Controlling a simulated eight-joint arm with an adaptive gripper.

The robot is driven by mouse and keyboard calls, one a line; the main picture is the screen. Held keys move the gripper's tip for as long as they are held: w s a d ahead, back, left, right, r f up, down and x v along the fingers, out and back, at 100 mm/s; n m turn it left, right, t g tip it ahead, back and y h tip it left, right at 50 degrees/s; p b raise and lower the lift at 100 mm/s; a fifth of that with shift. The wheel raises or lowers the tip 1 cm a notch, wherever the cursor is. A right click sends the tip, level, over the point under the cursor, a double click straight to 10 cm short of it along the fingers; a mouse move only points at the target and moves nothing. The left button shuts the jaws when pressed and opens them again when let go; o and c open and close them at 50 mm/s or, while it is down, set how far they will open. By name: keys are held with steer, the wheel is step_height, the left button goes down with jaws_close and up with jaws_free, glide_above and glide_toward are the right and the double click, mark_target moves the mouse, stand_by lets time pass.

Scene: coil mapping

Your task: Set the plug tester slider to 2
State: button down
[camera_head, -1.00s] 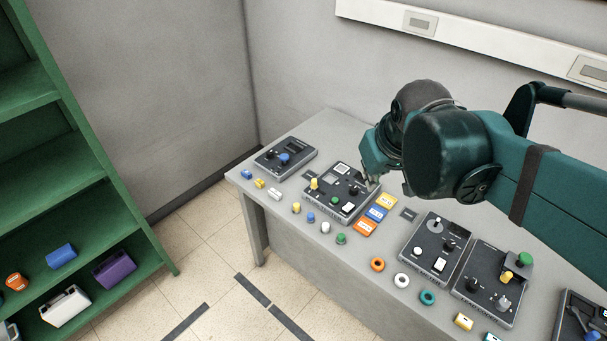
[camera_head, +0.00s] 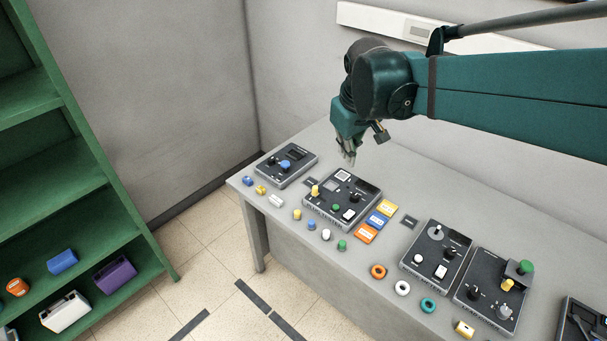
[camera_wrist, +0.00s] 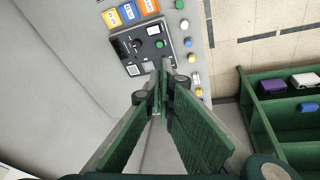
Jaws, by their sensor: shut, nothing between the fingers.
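Several dark control panels stand on the grey table, and I cannot read which one is the plug tester. The far-left panel (camera_head: 279,170) has a blue knob, a dark knob and a small dark display. The panel beside it (camera_head: 322,206) carries a yellow knob, a green button, a white part and a pale screen; it also shows in the wrist view (camera_wrist: 131,52). My gripper (camera_head: 349,161) is shut and empty, pointing down above the table behind these two panels. In the wrist view its fingertips (camera_wrist: 163,68) overlap the panel's edge. No slider scale is readable.
Yellow, blue and orange cards (camera_head: 366,235) lie right of the second panel. Small coloured pegs and blocks line the front edge, with rings (camera_head: 402,288) farther right. More panels (camera_head: 436,252) stand to the right. A green shelf (camera_head: 95,190) is at left.

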steer(key=w+a+f+n+g, duration=0.1)
steer(key=w+a+f+n, duration=0.15)
steer(key=w, duration=0.45)
steer(key=n+g, duration=0.1)
steer(key=g, duration=0.1)
glide_above(315, 191)
steer(key=s+a, duration=0.1)
steer(key=s, duration=0.1)
step_height(315, 191, down, 5)
steer(key=w+a+f+n+g+h, duration=0.1)
steer(key=w+a+f, duration=0.3)
steer(key=f, duration=0.3)
steer(key=w+a+f+n+h+p, duration=0.1)
steer(key=w+a+f+n, duration=0.1)
steer(key=w+a+f, duration=0.2)
step_height(315, 191, down, 3)
steer(key=shift+w+a+f+g+p, duration=0.1)
steer(key=shift+w+a+g+p, duration=0.1)
steer(key=shift+w+g+p, duration=0.3)
